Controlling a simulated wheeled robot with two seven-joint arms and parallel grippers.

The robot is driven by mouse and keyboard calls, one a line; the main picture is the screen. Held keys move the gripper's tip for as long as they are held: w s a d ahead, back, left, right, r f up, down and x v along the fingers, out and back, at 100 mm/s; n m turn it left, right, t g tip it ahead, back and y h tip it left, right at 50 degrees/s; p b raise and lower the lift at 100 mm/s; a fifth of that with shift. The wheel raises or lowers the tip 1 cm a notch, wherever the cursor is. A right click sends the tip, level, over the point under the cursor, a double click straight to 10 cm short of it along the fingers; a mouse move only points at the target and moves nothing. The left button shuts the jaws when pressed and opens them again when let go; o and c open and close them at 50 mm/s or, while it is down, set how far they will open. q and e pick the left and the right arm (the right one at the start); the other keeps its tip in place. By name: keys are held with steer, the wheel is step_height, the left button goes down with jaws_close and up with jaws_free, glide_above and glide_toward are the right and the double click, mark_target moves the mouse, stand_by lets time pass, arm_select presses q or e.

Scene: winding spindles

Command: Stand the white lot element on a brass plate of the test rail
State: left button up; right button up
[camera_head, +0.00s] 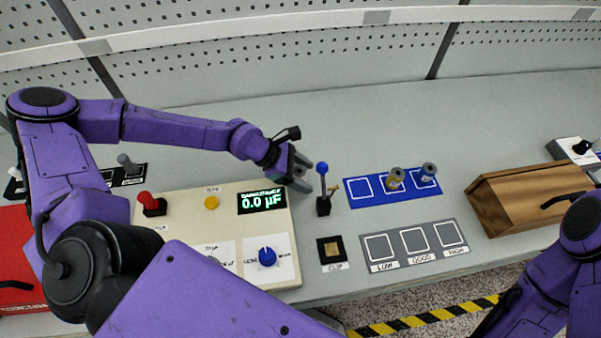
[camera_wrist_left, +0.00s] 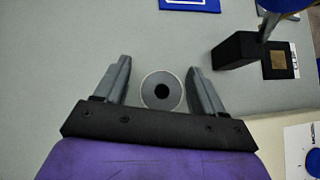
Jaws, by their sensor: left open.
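In the head view my left gripper (camera_head: 302,174) is low over the table behind the meter box, largely hiding the piece. A brass plate (camera_head: 332,249) on a black block is at the table's front; it also shows in the left wrist view (camera_wrist_left: 279,58). My right gripper is out of view.
A grey three-square tray (camera_head: 395,265), a meter box (camera_head: 178,228) and a wooden box (camera_head: 515,205) flank the plate.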

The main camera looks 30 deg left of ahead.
arm_select(q)
steer(key=c, duration=1.1)
